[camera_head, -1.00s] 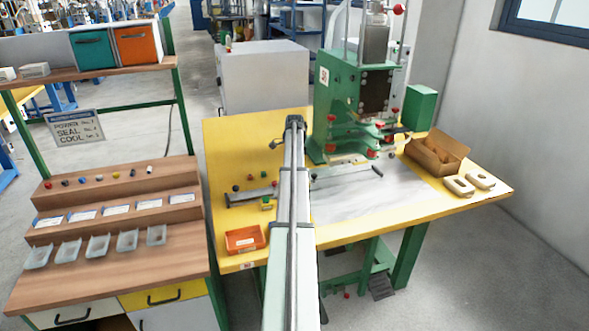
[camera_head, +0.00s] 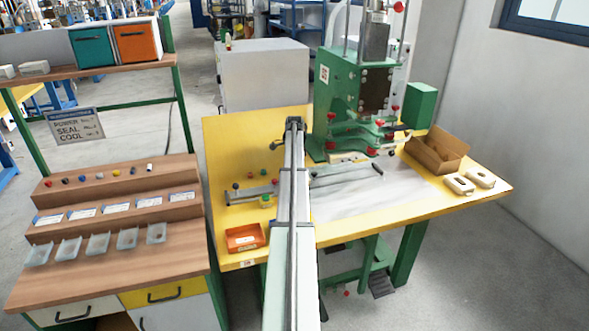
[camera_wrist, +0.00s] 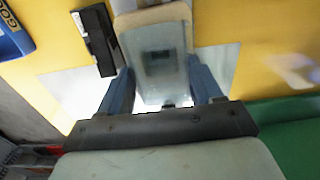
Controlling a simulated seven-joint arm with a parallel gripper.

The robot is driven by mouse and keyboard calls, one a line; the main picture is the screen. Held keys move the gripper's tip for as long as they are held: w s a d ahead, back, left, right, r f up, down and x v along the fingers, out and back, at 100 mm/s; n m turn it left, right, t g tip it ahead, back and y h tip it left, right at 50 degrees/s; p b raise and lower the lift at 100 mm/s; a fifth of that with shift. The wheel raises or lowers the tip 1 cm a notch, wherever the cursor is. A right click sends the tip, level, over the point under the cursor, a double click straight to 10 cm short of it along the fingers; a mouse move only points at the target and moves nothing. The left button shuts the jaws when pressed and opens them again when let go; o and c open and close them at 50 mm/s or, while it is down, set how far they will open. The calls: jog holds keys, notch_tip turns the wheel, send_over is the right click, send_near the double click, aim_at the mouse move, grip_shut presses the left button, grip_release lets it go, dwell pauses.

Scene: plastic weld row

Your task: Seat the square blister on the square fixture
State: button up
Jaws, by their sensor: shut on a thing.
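In the wrist view my gripper (camera_wrist: 159,92) has its two blue fingers closed on the sides of a greyish, see-through blister (camera_wrist: 161,45). A darker square shows in the middle of the blister. A cream, rounded edge (camera_wrist: 150,15) shows at its far end. I cannot tell whether that edge belongs to a fixture or whether the two touch. In the head view my arm hides my gripper and the blister. Two cream fixtures, a front one (camera_head: 459,185) and a rear one (camera_head: 481,177), lie at the right end of the yellow table; their shapes are too small to tell.
A green press (camera_head: 345,100) stands at the table's back. An open cardboard box (camera_head: 436,152) is near the fixtures. An orange tray (camera_head: 245,238) sits front left. Several clear trays (camera_head: 68,251) line the wooden rack. A black object (camera_wrist: 95,40) lies left of the blister.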

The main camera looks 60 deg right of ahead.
jog(key=shift+f, duration=0.65)
dwell(0.3)
jog(key=o, duration=0.9)
jog(key=c, duration=0.4)
jog(key=shift+r, duration=0.15)
notch_tip(320, 180, up, 7)
dwell(0.7)
dwell(0.4)
